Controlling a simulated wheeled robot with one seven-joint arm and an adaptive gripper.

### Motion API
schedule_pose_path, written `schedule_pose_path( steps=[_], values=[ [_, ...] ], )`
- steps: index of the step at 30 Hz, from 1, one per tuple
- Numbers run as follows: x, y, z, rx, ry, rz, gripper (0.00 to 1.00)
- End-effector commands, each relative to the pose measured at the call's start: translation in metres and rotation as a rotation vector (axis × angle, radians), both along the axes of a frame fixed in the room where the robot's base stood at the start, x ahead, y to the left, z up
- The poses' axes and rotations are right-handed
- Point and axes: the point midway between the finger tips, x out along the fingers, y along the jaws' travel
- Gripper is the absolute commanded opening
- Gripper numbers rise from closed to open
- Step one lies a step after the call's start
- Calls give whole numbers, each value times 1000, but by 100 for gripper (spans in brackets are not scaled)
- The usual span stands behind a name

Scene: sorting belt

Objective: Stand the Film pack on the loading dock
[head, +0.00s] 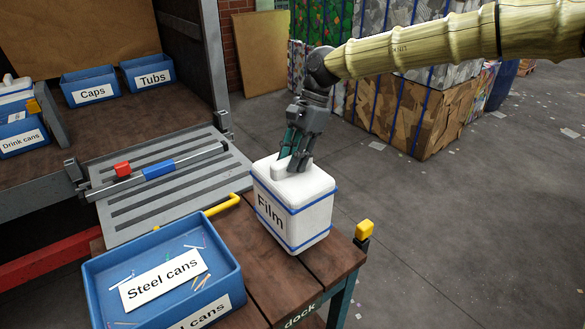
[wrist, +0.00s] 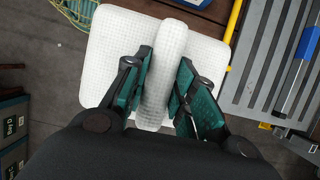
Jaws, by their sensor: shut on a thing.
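The Film pack (head: 294,207) is a white box with blue bands and a "Film" label, with a raised handle on top. It is upright at the right part of the wooden loading dock (head: 262,262), and I cannot tell whether its base touches the boards. My gripper (head: 294,165) is shut on the pack's handle from above. In the wrist view, the gripper's green pads (wrist: 160,85) stand on both sides of the white handle, with the white top of the pack (wrist: 110,50) around it. The pack's underside is hidden.
A blue Steel cans tray (head: 225,290) stands on the dock left of the pack. Behind are a grey ramp plate (head: 130,215) with a bar (head: 160,171), and a truck bed with Caps (head: 90,85) and Tubs (head: 147,72) bins. A yellow-capped post (head: 363,230) marks the right corner.

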Motion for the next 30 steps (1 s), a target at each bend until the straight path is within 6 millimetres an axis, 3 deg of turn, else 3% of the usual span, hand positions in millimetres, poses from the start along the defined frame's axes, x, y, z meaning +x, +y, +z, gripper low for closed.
schedule_pose_path(
  steps=[10,22,23,24,26,30],
  values=[
    [0,0,-31,0,0,0,0],
    [0,0,-36,1,0,0,0],
    [0,0,-37,0,1,0,28],
    [0,0,-37,0,0,0,36],
    [0,0,-37,-1,1,0,46],
    [0,0,-37,-1,1,0,48]
  ],
)
